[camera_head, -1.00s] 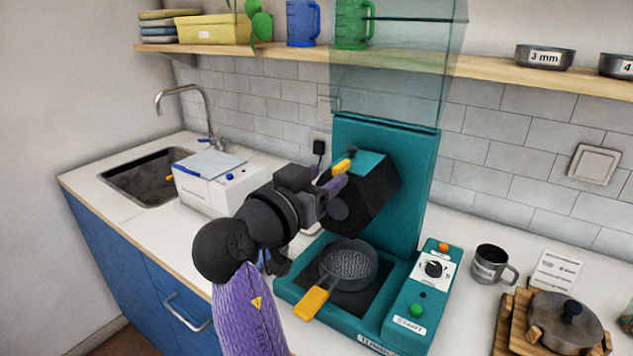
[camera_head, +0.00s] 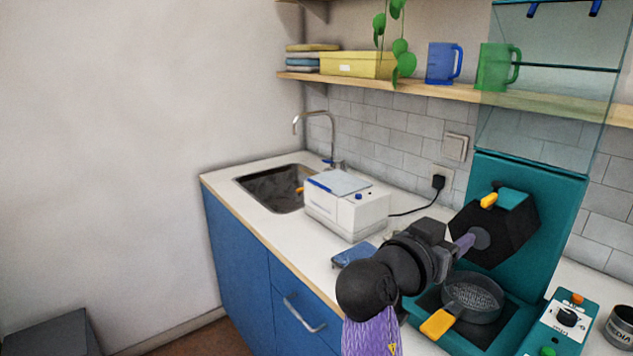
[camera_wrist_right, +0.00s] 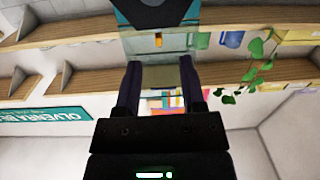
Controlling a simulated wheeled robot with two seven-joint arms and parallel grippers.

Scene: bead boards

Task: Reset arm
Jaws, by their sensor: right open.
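My right arm comes in from the bottom of the head view. Its gripper (camera_head: 464,243) is in front of the left side of the black angular box (camera_head: 508,228) on the teal stand. In the right wrist view the two dark fingers of the gripper (camera_wrist_right: 160,78) are apart with nothing between them. From the head view I cannot tell whether the fingers touch the box. My left gripper is not in view.
A pan (camera_head: 474,300) with a yellow handle sits on the teal base below the gripper. A white box (camera_head: 345,212) stands beside the sink (camera_head: 262,192). A shelf (camera_head: 420,90) runs above. A glass hood (camera_head: 540,120) rises over the stand.

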